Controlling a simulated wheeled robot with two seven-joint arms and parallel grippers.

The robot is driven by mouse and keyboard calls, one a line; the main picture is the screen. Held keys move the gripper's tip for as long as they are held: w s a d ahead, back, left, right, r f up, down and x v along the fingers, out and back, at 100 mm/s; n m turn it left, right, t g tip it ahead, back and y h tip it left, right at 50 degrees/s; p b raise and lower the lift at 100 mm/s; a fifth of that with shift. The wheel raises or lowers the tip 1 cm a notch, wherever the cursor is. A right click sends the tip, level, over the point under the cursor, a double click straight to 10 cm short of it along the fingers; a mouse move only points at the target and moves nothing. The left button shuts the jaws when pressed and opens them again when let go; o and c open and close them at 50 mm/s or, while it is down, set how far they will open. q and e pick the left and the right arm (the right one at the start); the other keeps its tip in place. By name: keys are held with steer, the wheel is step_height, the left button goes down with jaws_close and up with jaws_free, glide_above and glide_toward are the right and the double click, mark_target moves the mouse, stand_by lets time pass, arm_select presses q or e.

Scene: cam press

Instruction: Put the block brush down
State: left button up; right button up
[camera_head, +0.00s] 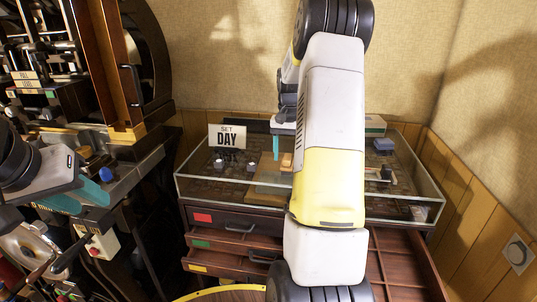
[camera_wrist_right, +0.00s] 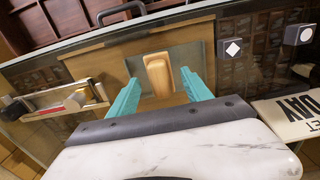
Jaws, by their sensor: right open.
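The block brush (camera_wrist_right: 158,75), a small wooden block with a paler edge, lies on a grey patch of a tan board (camera_wrist_right: 175,48) in the right wrist view. It also shows as a small orange block (camera_head: 286,161) in the head view. My right gripper (camera_wrist_right: 160,92) is open, with one teal finger on each side of the brush and gaps between them and it. In the head view my right arm hides much of that gripper. My left gripper (camera_head: 105,174) is at the left edge, over the dark machine; its opening is unclear.
The board is in a glass-walled case (camera_head: 190,178) on a drawer cabinet (camera_head: 240,222) with open drawers. A SET DAY sign (camera_head: 227,136) stands at the case's left. Two dark blocks with white marks (camera_wrist_right: 232,48) and a metal-handled tool (camera_wrist_right: 70,102) flank the board.

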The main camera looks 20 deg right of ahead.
mark_target(287, 157)
step_height(287, 157, up, 10)
steer(key=s+a+r+n+t, duration=0.3)
steer(key=s+a+r, duration=0.5)
steer(key=s+a, duration=0.3)
steer(key=s+a+f+n+t+y, duration=0.1)
steer(key=s+a+n, duration=0.1)
steer(key=s+a, duration=0.3)
steer(key=s+a+f+n+t+y, duration=0.1)
steer(key=s+a+n+t, duration=0.1)
steer(key=s+a, duration=0.3)
steer(key=s, duration=0.4)
steer(key=shift+s+a+f, duration=0.3)
steer(key=shift+s+a, duration=0.05)
steer(key=shift+d, duration=0.1)
